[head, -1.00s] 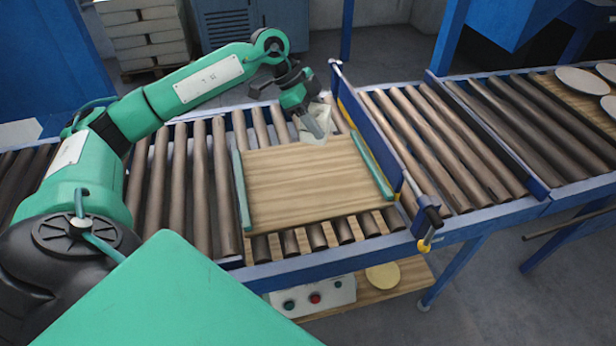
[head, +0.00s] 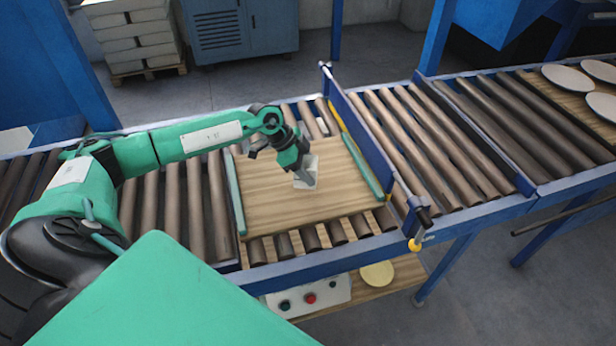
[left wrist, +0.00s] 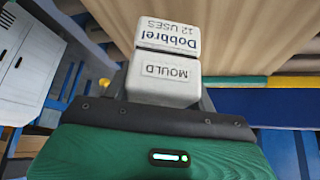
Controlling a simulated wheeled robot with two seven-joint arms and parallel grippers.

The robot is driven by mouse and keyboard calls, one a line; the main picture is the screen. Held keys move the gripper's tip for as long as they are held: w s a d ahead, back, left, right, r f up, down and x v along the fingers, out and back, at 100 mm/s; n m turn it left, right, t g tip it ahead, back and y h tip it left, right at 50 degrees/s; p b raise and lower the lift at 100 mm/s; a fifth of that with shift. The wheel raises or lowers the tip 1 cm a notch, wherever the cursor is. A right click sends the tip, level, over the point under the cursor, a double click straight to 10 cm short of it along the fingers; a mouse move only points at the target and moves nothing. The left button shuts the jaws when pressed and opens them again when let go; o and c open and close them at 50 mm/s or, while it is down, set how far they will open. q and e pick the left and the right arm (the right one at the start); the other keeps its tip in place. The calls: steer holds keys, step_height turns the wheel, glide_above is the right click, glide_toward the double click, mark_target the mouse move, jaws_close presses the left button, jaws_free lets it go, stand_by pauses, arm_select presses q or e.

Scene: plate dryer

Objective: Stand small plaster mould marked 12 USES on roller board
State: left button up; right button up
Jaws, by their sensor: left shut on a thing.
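The small white plaster mould (head: 312,172) is in the jaws of my left gripper (head: 304,176), over the back right part of the wooden roller board (head: 270,200). In the left wrist view the mould (left wrist: 168,62) shows two pale blocks, marked "Dobbre! 12 USES" and "MOULD". My left gripper is shut on it. The fingers hide part of the mould in the head view. I cannot tell whether its bottom touches the board. The rest of the board is bare. My right gripper is not in view.
Teal strips edge the board on the left (head: 237,193) and right (head: 362,168). A blue gate (head: 362,137) stands right of it across the conveyor. Plates (head: 567,78) lie on another board at far right. A control box (head: 308,297) is below.

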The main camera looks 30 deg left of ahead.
arm_select(q)
step_height(320, 180, down, 4)
steer(key=shift+f, duration=0.15)
steer(key=o, duration=1.2)
steer(key=b+v, duration=0.2)
steer(key=v, duration=1)
